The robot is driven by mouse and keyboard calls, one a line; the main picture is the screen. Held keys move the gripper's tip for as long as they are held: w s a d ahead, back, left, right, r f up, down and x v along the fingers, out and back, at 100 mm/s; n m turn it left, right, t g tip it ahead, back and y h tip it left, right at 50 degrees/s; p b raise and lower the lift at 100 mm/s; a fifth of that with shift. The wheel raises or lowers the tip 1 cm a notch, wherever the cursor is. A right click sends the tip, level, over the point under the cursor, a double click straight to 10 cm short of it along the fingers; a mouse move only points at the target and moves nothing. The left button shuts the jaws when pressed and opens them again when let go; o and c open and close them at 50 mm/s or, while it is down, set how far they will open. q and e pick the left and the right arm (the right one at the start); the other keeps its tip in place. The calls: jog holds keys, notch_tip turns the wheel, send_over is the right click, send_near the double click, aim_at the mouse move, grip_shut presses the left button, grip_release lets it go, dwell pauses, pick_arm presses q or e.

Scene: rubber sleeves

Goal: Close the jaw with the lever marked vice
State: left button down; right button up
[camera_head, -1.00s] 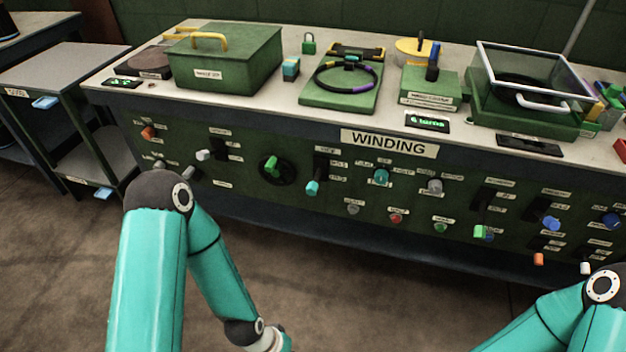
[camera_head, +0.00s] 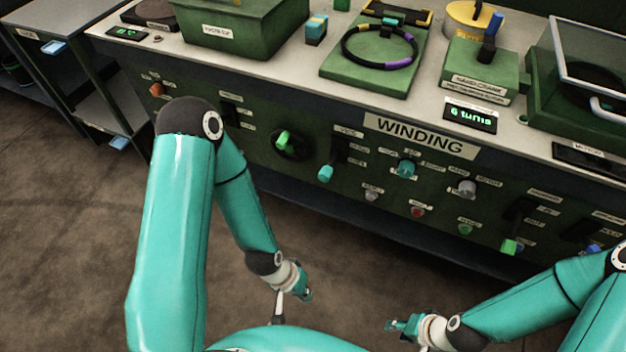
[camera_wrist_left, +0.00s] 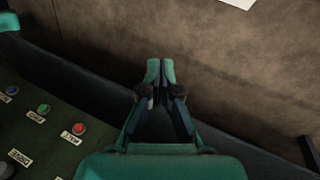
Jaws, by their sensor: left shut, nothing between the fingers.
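A lever with a teal knob (camera_head: 326,173) stands on the panel front below a small label (camera_head: 348,131) that may read VICE; the print is too small to be sure. A green plate (camera_head: 345,72) on the bench carries a dark ring with purple and yellow bands and a black-and-yellow clamp (camera_head: 403,14) at its back edge. I cannot tell whether that clamp is the jaw. My left gripper (camera_head: 306,293) is low in front of the panel, apart from the levers; in the left wrist view (camera_wrist_left: 160,71) its fingers are together and empty. My right gripper (camera_head: 393,326) is low too, its fingers unclear.
The panel marked WINDING (camera_head: 420,137) also has a green knob (camera_head: 284,140), a teal knob (camera_head: 406,168), a red button (camera_head: 417,211) and a green lever (camera_head: 510,246). The left wrist view shows buttons (camera_wrist_left: 78,128) beside the gripper. Floor in front of the bench is clear.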

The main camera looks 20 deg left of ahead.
pick_arm(q)
jog(key=s+f+n+g+h+b, duration=0.4)
jog(key=s+f+g+b, duration=0.15)
jog(key=b, duration=0.25)
jog(key=w+a+r+n+t+h+b, duration=0.1)
jog(key=w+r+n+t+h+b, duration=0.1)
jog(key=w+n+t+h+b, duration=0.45)
jog(key=w+a+r+n+t+h+b, duration=0.15)
jog(key=w+t, duration=0.25)
jog(key=w, duration=0.5)
jog(key=w+a+r+n+t+y+b, duration=0.4)
jog(key=w+a+t, duration=0.4)
jog(key=a+t, duration=0.55)
jog(key=h, duration=0.1)
send_near(331, 164)
notch_tip(331, 164, down, 2)
jog(key=w+a, duration=0.1)
jog(key=w, duration=0.1)
jog(key=shift+w+d+r+n+g+b, duration=0.15)
jog(key=shift+d+r+n+b, duration=0.15)
jog(key=shift+d+r, duration=0.4)
jog(key=shift+w+d+r+n+g+b, duration=0.1)
jog(key=shift+d+r+n+b, duration=0.2)
jog(key=shift+d+r, duration=0.35)
